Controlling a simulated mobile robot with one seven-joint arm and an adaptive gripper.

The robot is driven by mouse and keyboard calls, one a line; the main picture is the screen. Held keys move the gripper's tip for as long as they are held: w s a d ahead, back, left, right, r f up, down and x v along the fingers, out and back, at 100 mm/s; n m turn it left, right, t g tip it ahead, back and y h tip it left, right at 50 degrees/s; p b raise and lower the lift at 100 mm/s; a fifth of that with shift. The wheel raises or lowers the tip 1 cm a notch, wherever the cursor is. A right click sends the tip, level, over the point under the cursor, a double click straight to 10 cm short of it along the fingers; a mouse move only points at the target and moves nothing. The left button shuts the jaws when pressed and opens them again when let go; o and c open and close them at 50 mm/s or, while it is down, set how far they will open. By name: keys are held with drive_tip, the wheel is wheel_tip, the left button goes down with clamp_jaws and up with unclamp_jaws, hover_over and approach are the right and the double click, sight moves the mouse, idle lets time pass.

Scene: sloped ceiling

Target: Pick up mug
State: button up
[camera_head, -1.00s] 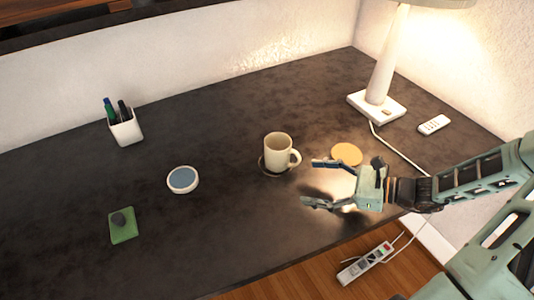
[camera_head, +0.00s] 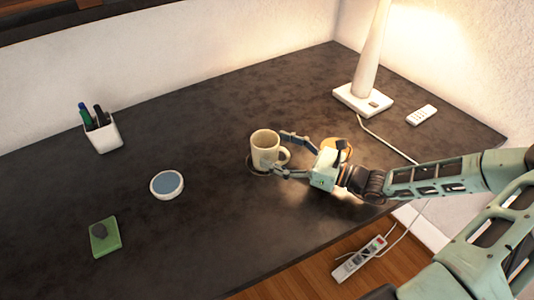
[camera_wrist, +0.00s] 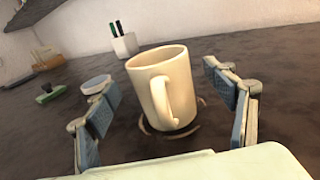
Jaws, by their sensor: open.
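A cream mug (camera_head: 264,147) stands upright on a dark round coaster (camera_head: 252,168) on the dark desk. Its handle points right in the head view, towards my gripper (camera_head: 279,154). My gripper is open, its fingers reaching to the mug's right side near the handle. In the wrist view the mug (camera_wrist: 163,88) stands between the open fingers of my gripper (camera_wrist: 164,105), its handle facing the camera. There is a gap between each finger and the mug in that view. In the head view a fingertip overlaps the mug's lower right, and I cannot tell whether it touches.
A tan coaster (camera_head: 336,146) is partly behind my gripper. A lamp (camera_head: 366,75) and a remote (camera_head: 421,115) stand at back right.

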drive_tip(key=shift+x, duration=1.6)
drive_tip(key=shift+c, duration=0.4)
drive_tip(key=c, duration=1.4)
drive_tip(key=shift+r, duration=0.1)
drive_tip(key=shift+c, duration=0.2)
